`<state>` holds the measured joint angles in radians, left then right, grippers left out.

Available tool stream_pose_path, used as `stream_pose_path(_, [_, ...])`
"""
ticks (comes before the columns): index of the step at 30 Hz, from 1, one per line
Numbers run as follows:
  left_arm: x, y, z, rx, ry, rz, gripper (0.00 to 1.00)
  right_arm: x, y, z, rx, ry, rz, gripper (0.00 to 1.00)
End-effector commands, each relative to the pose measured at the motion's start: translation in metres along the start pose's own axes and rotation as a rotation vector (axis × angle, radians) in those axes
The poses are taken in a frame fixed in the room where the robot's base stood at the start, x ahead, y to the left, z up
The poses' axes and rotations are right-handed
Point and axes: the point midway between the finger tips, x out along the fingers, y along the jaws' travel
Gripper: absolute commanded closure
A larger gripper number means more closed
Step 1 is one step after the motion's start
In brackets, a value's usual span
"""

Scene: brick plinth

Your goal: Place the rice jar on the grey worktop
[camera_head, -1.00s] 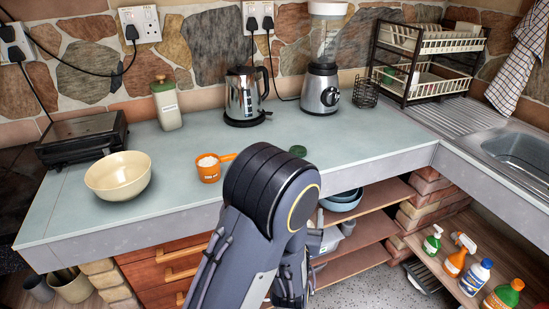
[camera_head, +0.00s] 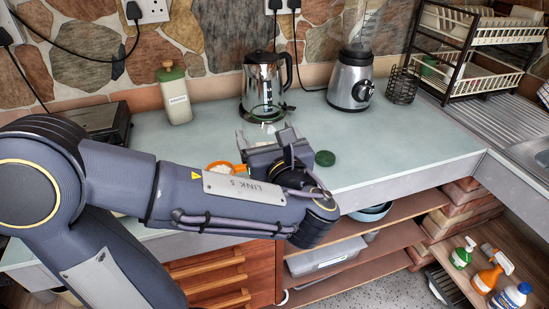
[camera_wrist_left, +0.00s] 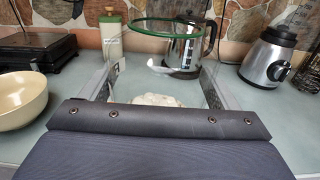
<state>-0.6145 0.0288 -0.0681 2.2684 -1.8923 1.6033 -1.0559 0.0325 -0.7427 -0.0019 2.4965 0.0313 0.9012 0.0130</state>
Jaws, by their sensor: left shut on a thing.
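A clear glass jar with a green rim (camera_head: 266,117) is at the middle of the grey worktop (camera_head: 400,142), in front of the kettle. In the left wrist view its green rim (camera_wrist_left: 178,28) is up, and a whitish heap, likely the rice (camera_wrist_left: 158,100), shows low between the fingers. My left gripper (camera_head: 268,138) is shut on this jar, one finger on each side. My arm hides the jar's lower part, so I cannot tell whether it touches the worktop. A round green lid (camera_head: 325,158) lies on the worktop to the right. My right gripper is not in view.
A steel kettle (camera_head: 264,82), a blender (camera_head: 352,80) and a labelled canister (camera_head: 174,95) stand at the back. A cream bowl (camera_wrist_left: 20,99) is at left. The worktop right of the lid is clear.

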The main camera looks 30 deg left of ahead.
Motion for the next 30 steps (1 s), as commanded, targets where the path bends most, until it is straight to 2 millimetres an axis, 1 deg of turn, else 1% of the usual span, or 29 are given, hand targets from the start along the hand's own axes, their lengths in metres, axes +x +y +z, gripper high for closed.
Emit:
stream_pose_path(5, [0.027, -0.018, -0.015, 0.007, -0.002, 0.005, 0.61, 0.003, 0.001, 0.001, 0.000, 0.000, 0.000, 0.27])
stream_pose_path(11, [0.067, -0.044, -0.036, 0.006, -0.002, 0.005, 0.61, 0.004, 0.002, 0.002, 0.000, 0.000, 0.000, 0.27])
stream_pose_path(12, [0.075, -0.049, -0.041, 0.007, -0.003, 0.006, 0.61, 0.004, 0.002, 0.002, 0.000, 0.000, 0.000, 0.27])
stream_pose_path(15, [0.087, -0.058, -0.062, 0.008, -0.002, 0.003, 0.61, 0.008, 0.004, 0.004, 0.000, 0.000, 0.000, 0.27])
stream_pose_path(18, [0.098, -0.065, -0.077, 0.005, -0.002, 0.004, 0.61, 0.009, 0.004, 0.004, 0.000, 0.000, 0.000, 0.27])
stream_pose_path(21, [0.105, -0.070, -0.086, 0.003, -0.003, 0.002, 0.61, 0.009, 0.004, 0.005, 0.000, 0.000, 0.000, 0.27])
stream_pose_path(26, [0.110, -0.074, -0.094, 0.002, -0.003, 0.002, 0.61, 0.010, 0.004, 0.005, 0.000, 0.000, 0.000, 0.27])
stream_pose_path(30, [0.113, -0.075, -0.113, 0.005, -0.002, 0.001, 0.61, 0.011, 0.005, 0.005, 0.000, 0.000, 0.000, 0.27])
